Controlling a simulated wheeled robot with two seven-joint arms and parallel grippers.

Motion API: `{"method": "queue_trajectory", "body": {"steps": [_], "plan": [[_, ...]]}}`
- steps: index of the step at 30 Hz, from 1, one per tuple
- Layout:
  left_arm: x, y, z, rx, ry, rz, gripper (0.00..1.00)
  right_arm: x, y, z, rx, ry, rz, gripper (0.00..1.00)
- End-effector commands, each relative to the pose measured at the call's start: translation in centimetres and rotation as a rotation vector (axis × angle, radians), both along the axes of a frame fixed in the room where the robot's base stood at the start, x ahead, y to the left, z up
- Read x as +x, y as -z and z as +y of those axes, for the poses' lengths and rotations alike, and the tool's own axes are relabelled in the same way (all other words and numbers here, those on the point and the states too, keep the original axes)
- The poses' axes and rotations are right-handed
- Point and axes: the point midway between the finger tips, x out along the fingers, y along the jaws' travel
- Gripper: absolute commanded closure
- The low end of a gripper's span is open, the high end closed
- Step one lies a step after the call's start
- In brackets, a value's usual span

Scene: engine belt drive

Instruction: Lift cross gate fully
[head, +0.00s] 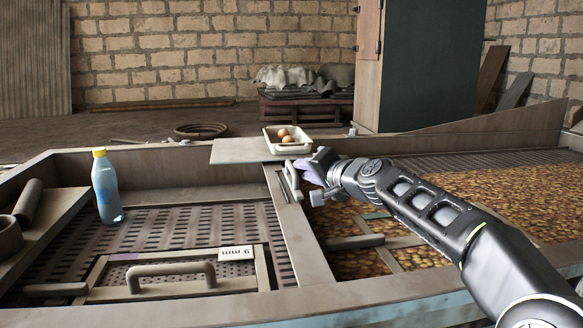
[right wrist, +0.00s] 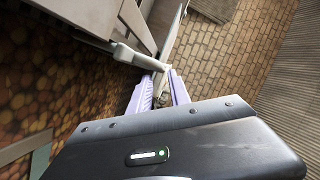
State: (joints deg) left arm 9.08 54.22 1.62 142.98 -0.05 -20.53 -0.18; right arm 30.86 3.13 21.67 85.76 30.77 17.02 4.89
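The cross gate (head: 300,235) is the narrow board between the left mesh deck and the bed of brown lumps on the right. It stands low in the frame, with a pale arched handle (head: 292,181) at its far end. My right gripper (head: 303,165) is at this handle, with its lilac fingers partly hidden by the wrist. In the right wrist view the two lilac fingers (right wrist: 162,78) are apart, with their tips close to the pale handle (right wrist: 138,58). I cannot tell whether they touch it. My left gripper is out of view.
A blue bottle (head: 106,187) stands on the left mesh deck. A handled panel (head: 172,289) with a "9 mm" label lies at the front. A white tray (head: 287,140) with brown round things sits behind the gate. A tall dark cabinet (head: 430,70) stands at the back right.

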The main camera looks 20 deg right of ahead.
Motion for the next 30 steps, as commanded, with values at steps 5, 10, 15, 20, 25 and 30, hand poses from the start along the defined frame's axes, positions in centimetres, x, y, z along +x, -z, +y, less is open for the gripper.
{"method": "queue_trajectory", "body": {"steps": [5, 10, 15, 20, 25, 30], "plan": [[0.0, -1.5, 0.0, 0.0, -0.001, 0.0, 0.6, 2.2, 0.2, 0.3, 0.003, -0.003, 0.002, 0.77], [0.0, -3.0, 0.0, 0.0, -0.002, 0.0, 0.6, 4.8, 0.7, 0.5, 0.003, -0.003, 0.001, 0.77], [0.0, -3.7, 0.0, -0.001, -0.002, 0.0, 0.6, 6.7, 1.3, 0.6, 0.001, -0.001, 0.001, 0.77], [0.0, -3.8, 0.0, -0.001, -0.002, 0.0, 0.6, 7.1, 1.5, 0.6, 0.0, 0.0, -0.001, 0.77], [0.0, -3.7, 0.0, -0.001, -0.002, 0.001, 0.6, 7.1, 1.5, 0.6, 0.0, 0.0, -0.001, 0.77], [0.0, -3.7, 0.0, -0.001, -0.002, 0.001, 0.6, 7.1, 1.5, 0.6, 0.0, 0.001, -0.001, 0.9]]}}
